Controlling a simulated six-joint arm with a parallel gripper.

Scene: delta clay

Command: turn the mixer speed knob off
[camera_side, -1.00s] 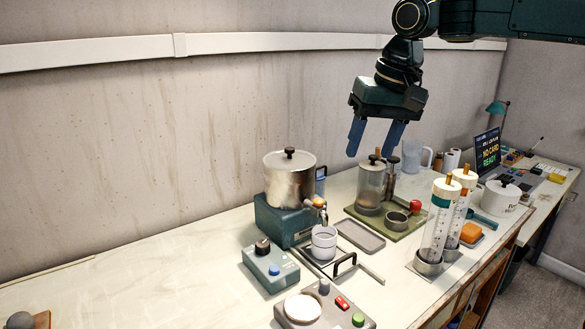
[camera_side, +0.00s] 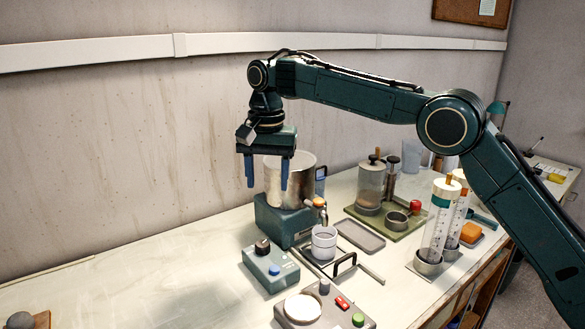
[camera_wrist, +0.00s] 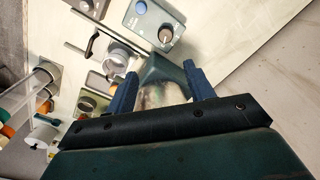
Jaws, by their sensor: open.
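A grey-teal control box (camera_side: 282,272) stands on the bench, left of centre in the side view. A black knob (camera_side: 262,247) sits on its top with a blue button in front; I take this as the speed knob. In the wrist view the knob (camera_wrist: 166,33) shows at the top, beyond my fingertips. My gripper (camera_side: 267,187) is open and empty, its blue fingers pointing down, above and apart from the box. The gripper (camera_wrist: 160,82) also shows in the wrist view. The knob's setting is too small to read.
A metal pot (camera_side: 298,180) on a teal base stands close behind the gripper. A white cup (camera_side: 324,243) is right of the box. A panel (camera_side: 325,307) with coloured buttons is at the front.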

